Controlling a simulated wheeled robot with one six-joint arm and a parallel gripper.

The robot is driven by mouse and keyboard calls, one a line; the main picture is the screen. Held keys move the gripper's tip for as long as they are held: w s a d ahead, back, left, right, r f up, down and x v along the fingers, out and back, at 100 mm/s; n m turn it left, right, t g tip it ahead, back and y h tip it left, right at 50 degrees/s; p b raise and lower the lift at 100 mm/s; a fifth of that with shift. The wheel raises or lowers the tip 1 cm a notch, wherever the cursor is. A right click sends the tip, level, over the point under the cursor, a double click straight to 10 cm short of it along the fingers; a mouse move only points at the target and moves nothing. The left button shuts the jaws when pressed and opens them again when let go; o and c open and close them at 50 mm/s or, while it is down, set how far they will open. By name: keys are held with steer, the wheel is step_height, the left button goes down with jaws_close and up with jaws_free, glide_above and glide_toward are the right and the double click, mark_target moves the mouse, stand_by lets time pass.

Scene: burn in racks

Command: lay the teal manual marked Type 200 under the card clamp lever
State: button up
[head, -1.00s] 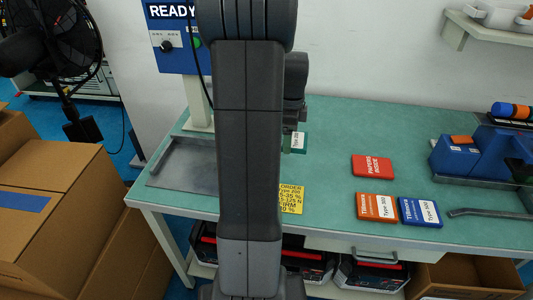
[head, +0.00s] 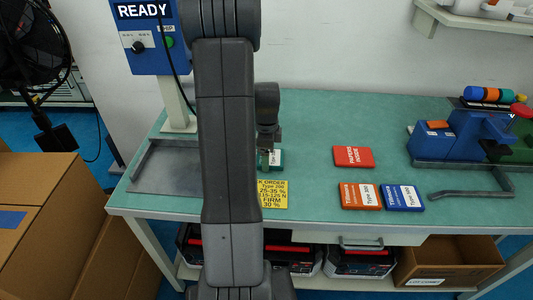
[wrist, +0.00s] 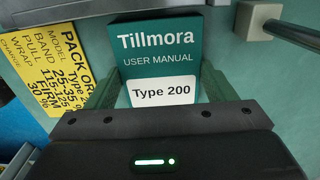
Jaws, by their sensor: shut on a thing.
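The teal manual (wrist: 160,50) marked Type 200 lies face up between the two fingers of my gripper (wrist: 162,90), with its label towards my palm. My gripper is shut on it by its sides. In the head view the manual (head: 276,160) shows as a small teal patch with a white label, partly hidden by my arm, over the left middle of the bench. Whether it touches the bench is unclear. A blue device (head: 432,145) stands at the right of the bench, with a red knob (head: 522,110) beside it. I cannot tell which part is the card clamp lever.
A yellow order card (head: 272,194) lies at the bench's front edge. A red booklet (head: 353,157), an orange manual (head: 360,196) and a blue manual (head: 403,198) lie right of it. A grey tray (head: 150,183) is at left. A dark bent bar (head: 470,193) lies at right.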

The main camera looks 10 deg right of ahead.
steer(key=shift+f, duration=0.15)
steer(key=o, duration=1.1)
steer(key=shift+c, duration=0.2)
step_height(320, 180, up, 12)
steer(key=shift+r+p, duration=0.2)
steer(key=shift+p, duration=0.2)
